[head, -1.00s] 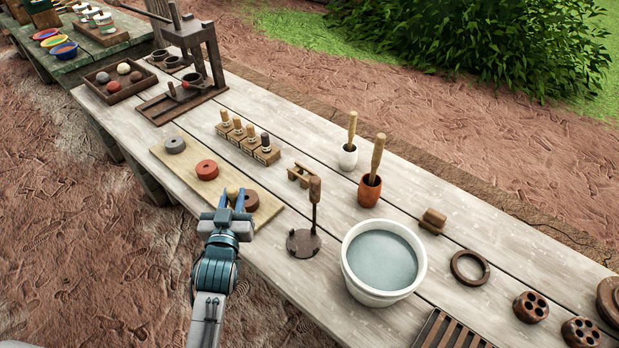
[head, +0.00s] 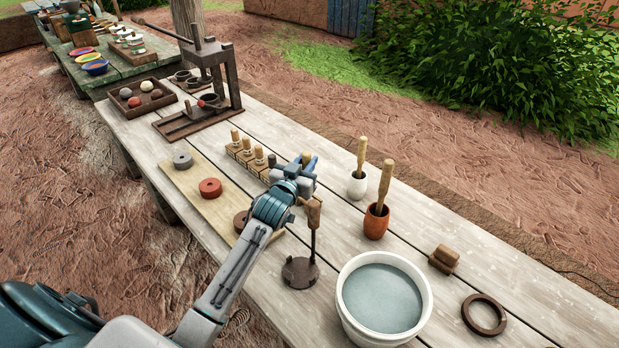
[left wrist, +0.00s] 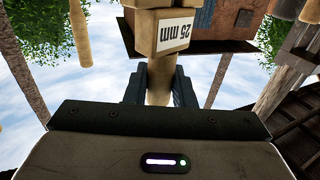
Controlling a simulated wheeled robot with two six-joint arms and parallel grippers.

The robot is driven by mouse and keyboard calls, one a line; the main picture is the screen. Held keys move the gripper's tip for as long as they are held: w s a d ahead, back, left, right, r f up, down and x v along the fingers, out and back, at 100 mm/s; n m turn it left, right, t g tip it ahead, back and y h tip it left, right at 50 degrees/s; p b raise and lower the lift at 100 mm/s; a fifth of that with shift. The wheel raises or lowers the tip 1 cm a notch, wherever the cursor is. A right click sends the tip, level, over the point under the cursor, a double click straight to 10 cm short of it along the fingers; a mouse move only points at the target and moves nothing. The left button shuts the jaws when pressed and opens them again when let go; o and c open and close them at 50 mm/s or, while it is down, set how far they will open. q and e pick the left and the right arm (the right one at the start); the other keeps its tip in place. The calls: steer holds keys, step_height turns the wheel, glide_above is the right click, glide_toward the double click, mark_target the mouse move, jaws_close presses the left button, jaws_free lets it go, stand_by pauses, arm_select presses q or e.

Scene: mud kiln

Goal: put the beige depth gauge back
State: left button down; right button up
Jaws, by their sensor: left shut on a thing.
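My left gripper (head: 309,162) is shut on a small beige piece, which I take to be the beige depth gauge (head: 306,157). In the left wrist view the beige gauge (left wrist: 160,85) stands between the two dark fingers. A pale block marked "25 mm" (left wrist: 175,34) shows just beyond the fingertips; I cannot tell whether it is part of the gauge. In the head view the gripper is over the table, right of a row of small wooden blocks with pegs (head: 247,152). The gripper hides what lies beneath it. My right gripper is not in view.
A dark upright tool with wooden handle (head: 312,235) stands close in front of the gripper. A white cup (head: 357,186), an orange cup (head: 376,222) and a white water bucket (head: 345,300) stand to the right. A pale board (head: 190,190) with discs lies left.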

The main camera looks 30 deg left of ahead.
arm_select(q)
steer(key=shift+f, duration=0.35)
step_height(320, 180, down, 3)
steer(key=shift+f, duration=0.35)
steer(key=shift+f, duration=0.45)
steer(key=c, duration=1.2)
jaws_free()
steer(key=shift+c, duration=0.2)
